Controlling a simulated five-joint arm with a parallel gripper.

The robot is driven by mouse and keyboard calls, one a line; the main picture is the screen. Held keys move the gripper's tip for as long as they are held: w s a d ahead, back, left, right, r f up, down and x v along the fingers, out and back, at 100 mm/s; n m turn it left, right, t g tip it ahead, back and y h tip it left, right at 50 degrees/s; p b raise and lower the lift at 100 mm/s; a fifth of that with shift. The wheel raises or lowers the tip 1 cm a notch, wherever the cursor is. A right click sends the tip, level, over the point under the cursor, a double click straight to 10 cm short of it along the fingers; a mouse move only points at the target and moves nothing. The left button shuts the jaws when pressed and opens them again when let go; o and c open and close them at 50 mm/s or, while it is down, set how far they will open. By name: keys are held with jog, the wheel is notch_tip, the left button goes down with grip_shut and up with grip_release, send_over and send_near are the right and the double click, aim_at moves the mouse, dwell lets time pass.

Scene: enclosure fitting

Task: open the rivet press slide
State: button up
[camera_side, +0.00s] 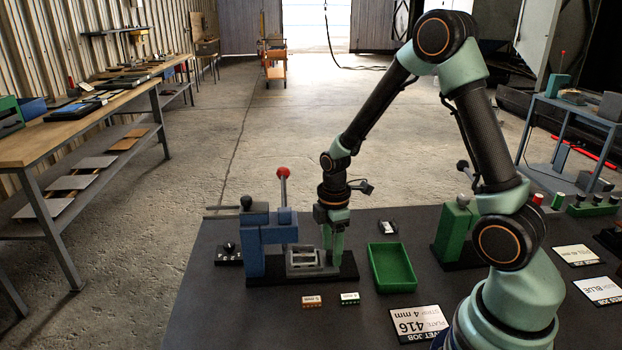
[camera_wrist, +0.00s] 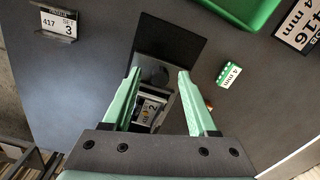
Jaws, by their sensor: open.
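The blue rivet press (camera_side: 263,238) stands on a black base (camera_side: 345,268) on the dark bench, with a red-balled lever (camera_side: 283,172) upright. My gripper (camera_side: 333,258) points down just right of the slide, over the base.
A green tray (camera_side: 391,267) lies right of the base. An orange strip (camera_side: 312,301) and a green-marked strip (camera_side: 349,299) lie in front. A green press (camera_side: 455,232) stands farther right. Label cards (camera_side: 417,323) lie near the bench front.

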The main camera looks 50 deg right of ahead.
grip_shut()
dwell(1.3)
